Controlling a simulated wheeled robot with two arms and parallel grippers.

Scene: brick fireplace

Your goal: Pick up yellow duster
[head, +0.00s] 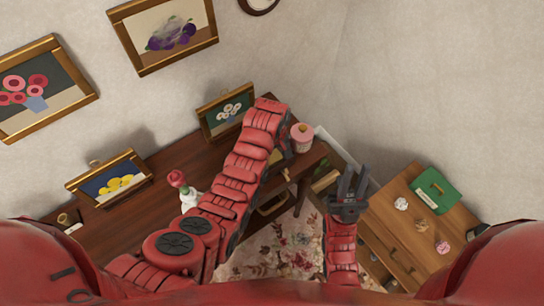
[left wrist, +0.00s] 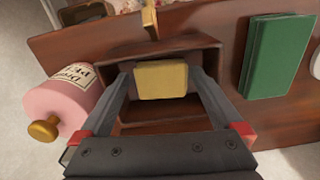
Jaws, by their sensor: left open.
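The yellow duster (left wrist: 160,80) is a small yellow block in the left wrist view, in a brown open compartment (left wrist: 165,48). My left gripper (left wrist: 161,70) is open, with one finger on each side of the duster. I cannot tell whether the fingers touch it. My right gripper (head: 352,182) is open and empty, apart from the desk, between the desk and the wooden cabinet.
A green book (left wrist: 275,58) lies to the right. Framed pictures stand on the desk.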

